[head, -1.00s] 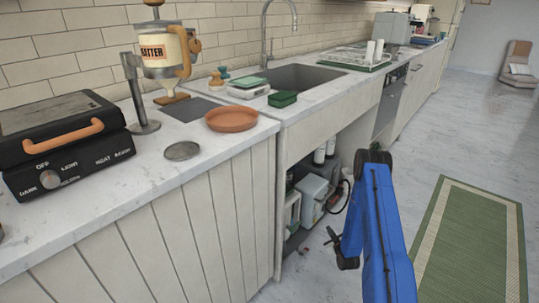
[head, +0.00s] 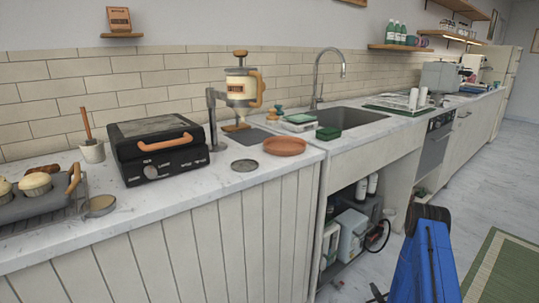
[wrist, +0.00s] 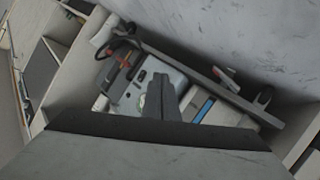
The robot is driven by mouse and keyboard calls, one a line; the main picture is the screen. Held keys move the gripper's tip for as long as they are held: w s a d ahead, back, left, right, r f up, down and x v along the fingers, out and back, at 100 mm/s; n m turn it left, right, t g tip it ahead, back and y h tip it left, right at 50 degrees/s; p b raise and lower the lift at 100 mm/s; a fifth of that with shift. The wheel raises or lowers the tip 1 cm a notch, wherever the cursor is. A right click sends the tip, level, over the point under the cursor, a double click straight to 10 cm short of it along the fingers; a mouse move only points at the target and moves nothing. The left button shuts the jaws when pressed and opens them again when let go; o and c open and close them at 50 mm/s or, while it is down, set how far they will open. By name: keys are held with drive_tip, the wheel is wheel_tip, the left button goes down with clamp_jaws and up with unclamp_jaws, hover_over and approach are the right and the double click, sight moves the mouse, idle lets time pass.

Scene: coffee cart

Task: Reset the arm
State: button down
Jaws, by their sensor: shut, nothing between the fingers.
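My blue arm (head: 428,265) stands at the lower right of the head view, beside the open cabinet under the sink and above the floor. Only a small dark part near its lower end shows at the bottom edge, so the head view does not show the fingers clearly. In the wrist view, my gripper (wrist: 160,98) shows as a dark wedge, shut and empty. Behind it lies the open cabinet with a pale grey box (wrist: 137,95). I cannot tell how far the fingers are from it.
The counter (head: 215,185) carries a black griddle (head: 160,155), a batter dispenser (head: 241,88), a terracotta plate (head: 285,146) and a muffin tin (head: 40,205). The sink (head: 350,118) is beyond. A green rug (head: 505,270) lies on the floor at right. The floor between is mostly clear.

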drive_tip(key=w+a+r+g, duration=0.1)
drive_tip(key=w+r, duration=0.1)
drive_tip(key=r, duration=0.9)
drive_tip(key=w+a+r+g, duration=0.1)
drive_tip(key=w+a+r, duration=0.15)
drive_tip(key=r, duration=0.85)
drive_tip(key=s+a+r+m+g, duration=0.1)
drive_tip(key=s+a+r, duration=0.15)
drive_tip(key=r, duration=0.45)
drive_tip(key=s+a+r+g, duration=0.1)
drive_tip(key=s+a+r, duration=0.15)
drive_tip(key=r, duration=0.45)
drive_tip(key=s+a+r+m+g, duration=0.1)
drive_tip(key=s+r, duration=0.3)
drive_tip(key=r, duration=0.3)
drive_tip(key=s+a+r+m+g, duration=0.1)
drive_tip(key=s+a+r, duration=0.3)
drive_tip(key=s+r, duration=0.45)
drive_tip(key=s+a+r+g, duration=0.1)
drive_tip(key=s+a+r, duration=0.4)
drive_tip(key=s, duration=0.7)
drive_tip(key=s+a+r+g, duration=0.1)
drive_tip(key=s+a+r, duration=0.1)
drive_tip(key=s, duration=1)
drive_tip(key=s+a+r+m+g+y, duration=0.1)
drive_tip(key=s+a, duration=0.1)
drive_tip(key=s, duration=1.1)
drive_tip(key=shift+s+r+g, duration=0.3)
drive_tip(key=shift+r, duration=0.05)
